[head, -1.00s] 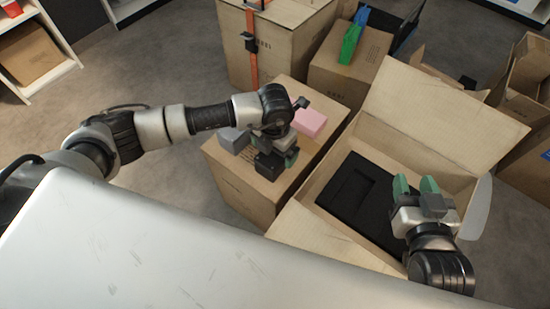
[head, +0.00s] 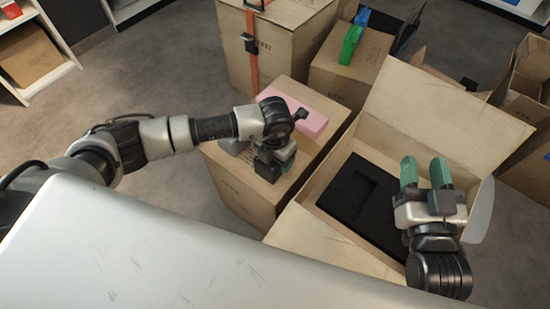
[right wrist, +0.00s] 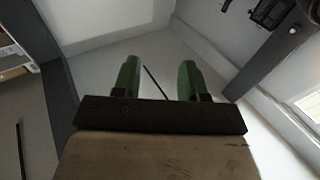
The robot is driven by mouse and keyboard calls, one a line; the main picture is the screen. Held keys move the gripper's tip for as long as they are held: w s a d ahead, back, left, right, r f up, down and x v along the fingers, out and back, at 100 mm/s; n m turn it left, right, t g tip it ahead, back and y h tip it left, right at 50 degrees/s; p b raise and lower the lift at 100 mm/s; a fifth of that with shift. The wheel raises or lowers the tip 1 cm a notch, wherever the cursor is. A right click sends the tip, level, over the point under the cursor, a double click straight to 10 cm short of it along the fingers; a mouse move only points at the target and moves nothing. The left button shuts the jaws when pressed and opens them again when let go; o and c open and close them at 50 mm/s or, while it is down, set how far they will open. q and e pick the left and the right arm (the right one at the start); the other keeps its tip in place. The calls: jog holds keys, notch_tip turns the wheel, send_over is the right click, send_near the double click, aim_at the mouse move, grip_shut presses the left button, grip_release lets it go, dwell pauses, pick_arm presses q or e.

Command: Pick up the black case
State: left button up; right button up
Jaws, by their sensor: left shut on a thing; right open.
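My left gripper (head: 283,160) is low over the top of the closed carton (head: 240,190) in the middle. It is shut on a small dark block that looks like the black case (head: 266,169); the arm and fingers hide much of it, and I cannot tell whether it touches the carton. My right gripper (head: 425,172) is open and empty, its green fingers apart above the open carton (head: 335,225). The right wrist view shows these fingers (right wrist: 159,80) with nothing between them.
A black insert (head: 345,205) with a rectangular recess lies in the open carton. A green thing (head: 350,45) stands on a carton behind. Floor at left is clear.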

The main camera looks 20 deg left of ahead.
pick_arm(q)
jog(key=shift+c, duration=0.7)
jog(key=shift+r, duration=0.2)
jog(key=shift+r+p, duration=0.3)
jog(key=shift+r, duration=0.25)
jog(key=r, duration=0.1)
jog(key=r+p, duration=0.1)
jog(key=d+r, duration=0.1)
jog(key=shift+s+d+r, duration=0.1)
jog(key=shift+s+r, duration=0.15)
jog(key=shift+r, duration=0.05)
jog(key=s+d+r+p, duration=0.2)
jog(key=s+d+r, duration=0.3)
jog(key=d, duration=0.4)
jog(key=shift+r+p, duration=0.35)
jog(key=shift+r, duration=0.1)
pick_arm(e)
jog(key=s+d+f+g+h, duration=0.3)
jog(key=s+f+g, duration=0.4)
jog(key=f+g, duration=0.4)
jog(key=shift+s+d+m, duration=0.2)
jog(key=shift+d+m, duration=0.1)
jog(key=shift+d, duration=0.25)
